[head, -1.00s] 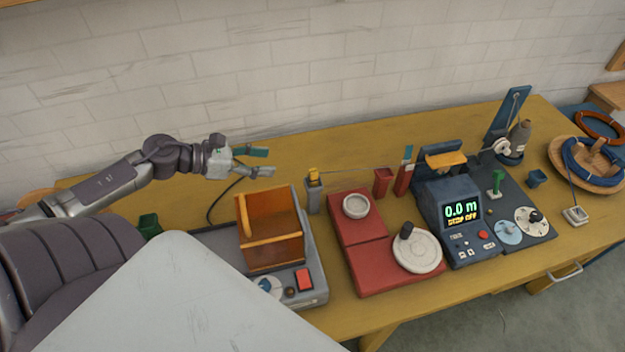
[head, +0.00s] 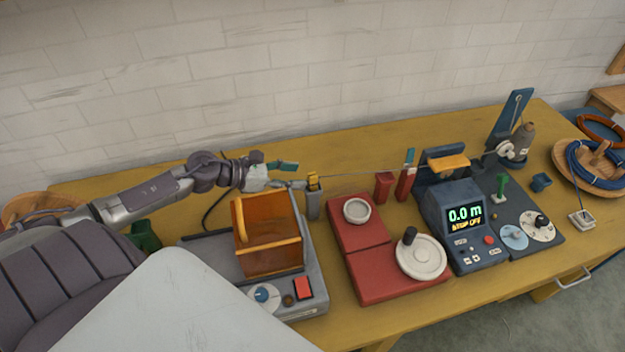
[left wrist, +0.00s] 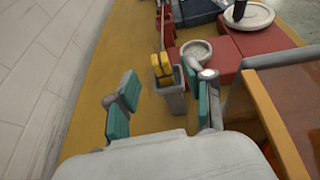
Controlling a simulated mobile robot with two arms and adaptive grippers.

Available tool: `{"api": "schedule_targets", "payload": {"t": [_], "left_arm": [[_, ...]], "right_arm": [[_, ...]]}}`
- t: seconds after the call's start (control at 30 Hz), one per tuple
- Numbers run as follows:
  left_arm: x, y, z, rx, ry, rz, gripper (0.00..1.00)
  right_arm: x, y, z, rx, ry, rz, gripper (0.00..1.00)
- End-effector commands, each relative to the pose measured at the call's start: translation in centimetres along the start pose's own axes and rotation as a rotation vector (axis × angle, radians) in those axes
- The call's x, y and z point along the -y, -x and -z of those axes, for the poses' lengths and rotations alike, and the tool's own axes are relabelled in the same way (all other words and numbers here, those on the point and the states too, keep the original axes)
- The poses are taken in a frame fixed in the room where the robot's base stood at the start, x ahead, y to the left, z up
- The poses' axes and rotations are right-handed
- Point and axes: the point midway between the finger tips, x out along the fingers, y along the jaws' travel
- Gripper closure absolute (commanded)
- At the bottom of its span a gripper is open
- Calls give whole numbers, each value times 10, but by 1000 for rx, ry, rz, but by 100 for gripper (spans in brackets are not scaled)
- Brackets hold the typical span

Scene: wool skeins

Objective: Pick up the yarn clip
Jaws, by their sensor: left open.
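The yarn clip (head: 313,180) looks like the small yellow piece at the top of a grey post (head: 313,205). A thin strand runs from it to the right. My left gripper (head: 294,174) is open and empty just left of the clip in the head view. In the left wrist view the clip (left wrist: 162,68) shows beyond the left gripper (left wrist: 166,100), roughly between its two teal-padded fingers. I see no contact between the fingers and the clip. My right gripper is not in view.
An orange bin (head: 268,240) on a grey scale stands close below my left gripper. Red blocks with a white ring (head: 357,210) and a white wheel (head: 421,257) lie to the right. A blue meter (head: 460,220) stands further right. The wall is behind.

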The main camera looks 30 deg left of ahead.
Motion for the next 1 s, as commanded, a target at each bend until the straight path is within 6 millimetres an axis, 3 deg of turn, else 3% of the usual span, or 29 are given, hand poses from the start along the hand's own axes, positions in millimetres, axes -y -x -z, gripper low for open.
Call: {"api": "schedule_targets", "payload": {"t": [0.27, 0.6, 0.87, 1.0], "left_arm": [[-1, -15, 0, 2, 1, -1, 48], [0, -55, 5, 1, 0, 1, 48], [0, -59, 7, -1, 0, 2, 48], [0, -59, 7, -1, 0, 2, 66]], "right_arm": [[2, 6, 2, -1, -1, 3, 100], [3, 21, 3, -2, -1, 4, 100], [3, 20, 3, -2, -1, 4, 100], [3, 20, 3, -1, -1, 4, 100]]}}
